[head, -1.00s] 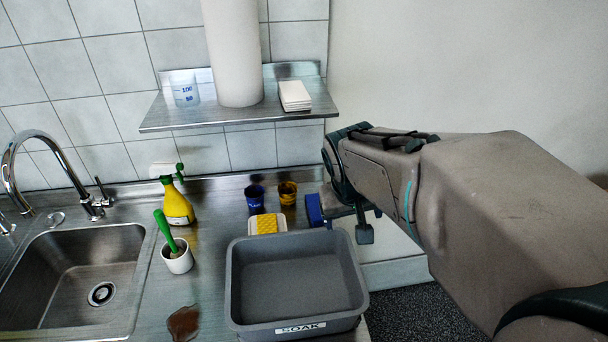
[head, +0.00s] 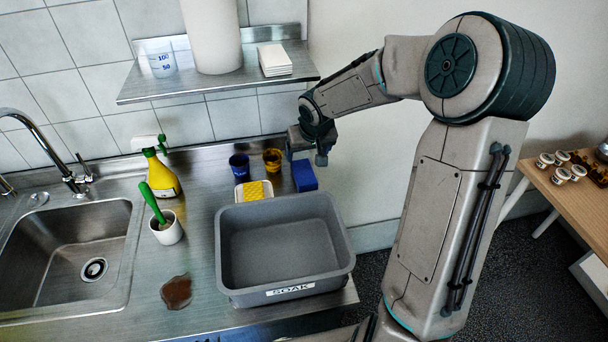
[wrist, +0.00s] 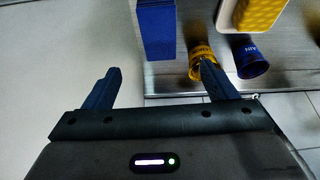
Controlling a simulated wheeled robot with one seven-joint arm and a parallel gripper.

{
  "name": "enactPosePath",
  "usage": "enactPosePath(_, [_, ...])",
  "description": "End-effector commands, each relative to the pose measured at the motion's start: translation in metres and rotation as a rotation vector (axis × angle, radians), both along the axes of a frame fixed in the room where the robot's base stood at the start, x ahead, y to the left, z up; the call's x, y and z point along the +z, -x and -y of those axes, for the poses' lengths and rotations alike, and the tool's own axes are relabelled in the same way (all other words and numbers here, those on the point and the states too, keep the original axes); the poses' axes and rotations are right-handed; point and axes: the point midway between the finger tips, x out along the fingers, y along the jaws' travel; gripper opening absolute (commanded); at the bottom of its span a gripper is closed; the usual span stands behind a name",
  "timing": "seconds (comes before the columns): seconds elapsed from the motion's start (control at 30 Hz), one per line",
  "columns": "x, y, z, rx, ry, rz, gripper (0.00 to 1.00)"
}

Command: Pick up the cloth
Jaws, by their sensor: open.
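A blue, block-shaped item with layered edges (head: 304,175), which looks like a folded cloth, rests on the steel counter near its right end, behind the grey tub. It also shows at the top of the wrist view (wrist: 155,30), just beyond my fingertips. My gripper (head: 306,150) is open and empty, close above and behind the blue item. In the wrist view my gripper (wrist: 160,66) has its two fingers spread apart, with the blue item ahead of the gap and not between them. I cannot tell the exact height between them.
A yellow cup (head: 272,160), a dark blue cup (head: 239,166) and a yellow sponge on a white dish (head: 240,193) stand left of the blue item. The grey SOAK tub (head: 345,262) is in front. A shelf (head: 190,91) holds a white folded stack (head: 274,60). A brown puddle (head: 176,292) lies left.

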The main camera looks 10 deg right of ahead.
Motion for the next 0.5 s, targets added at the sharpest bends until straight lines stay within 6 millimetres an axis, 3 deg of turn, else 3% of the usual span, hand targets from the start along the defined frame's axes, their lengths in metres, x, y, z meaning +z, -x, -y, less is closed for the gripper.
enactPosePath(0.2, [-0.043,-0.015,-0.003,0.003,-0.002,-0.006,0.8])
enactPosePath(0.5, [-0.067,-0.026,-0.002,0.001,0.001,-0.004,0.8])
